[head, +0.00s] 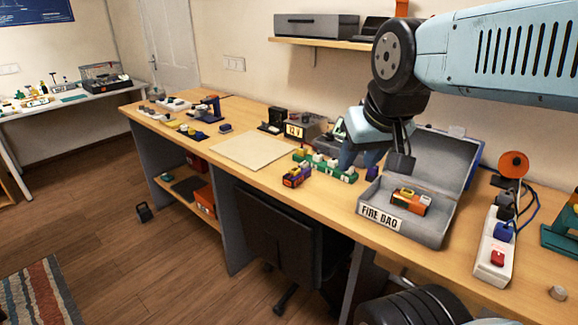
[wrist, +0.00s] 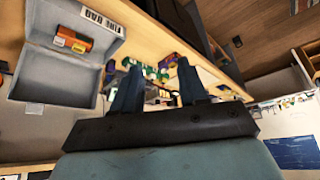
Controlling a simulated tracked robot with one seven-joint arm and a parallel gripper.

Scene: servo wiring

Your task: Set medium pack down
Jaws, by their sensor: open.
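Three packs are in view, and none is labelled by size. A purple and orange pack with a yellow top (head: 297,176) sits on the bench, left of the bag. A small purple pack (head: 372,173) stands beside the bag's left edge. My gripper (head: 360,164) is open and empty above the bench, between the bag and the green strip. In the wrist view, its two fingers (wrist: 159,65) stand apart.
A green strip with several light blocks (head: 326,166) lies behind the yellow-topped pack. The bag's raised lid (head: 436,155) stands near my gripper. A white power strip (head: 494,255) lies to the right. A bare beige mat (head: 253,151) lies to the left.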

